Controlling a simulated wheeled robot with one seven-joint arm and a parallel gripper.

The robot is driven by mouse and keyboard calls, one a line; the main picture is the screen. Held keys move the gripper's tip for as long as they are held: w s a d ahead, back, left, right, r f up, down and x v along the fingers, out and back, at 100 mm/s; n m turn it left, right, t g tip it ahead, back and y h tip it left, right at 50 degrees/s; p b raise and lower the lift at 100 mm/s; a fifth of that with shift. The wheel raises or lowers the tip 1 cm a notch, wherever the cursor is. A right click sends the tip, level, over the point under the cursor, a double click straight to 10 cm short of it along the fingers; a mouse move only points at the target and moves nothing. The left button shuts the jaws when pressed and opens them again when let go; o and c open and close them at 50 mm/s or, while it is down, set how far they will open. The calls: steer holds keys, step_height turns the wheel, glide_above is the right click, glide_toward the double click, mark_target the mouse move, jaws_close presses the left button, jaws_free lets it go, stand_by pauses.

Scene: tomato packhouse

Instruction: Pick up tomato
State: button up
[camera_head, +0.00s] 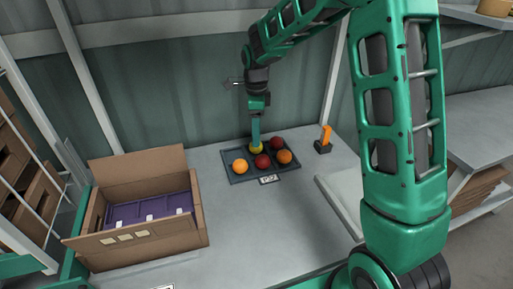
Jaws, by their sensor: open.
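A dark tray (238,178) on the grey table holds several round tomatoes. An orange tomato (240,166) is at the front left and a dark red tomato (262,161) is in the front middle. Another orange tomato (284,157) is at the front right, with a red tomato (277,143) behind it. A yellow-green tomato (256,149) is at the back, directly below my gripper (256,142). My gripper points down and is open, its tips at this tomato's top. I cannot tell whether they touch it.
An open cardboard box (165,247) with a purple insert (150,208) stands at the left. A small black stand with an orange part (326,136) is right of the tray. The table (240,230) is clear in front.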

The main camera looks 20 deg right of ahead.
step_height(320, 180, down, 4)
steer(key=shift+s+a, duration=0.1)
steer(key=shift+s, duration=0.05)
steer(key=shift+c, duration=0.6)
steer(key=c, duration=0.7)
steer(key=shift+r, duration=0.1)
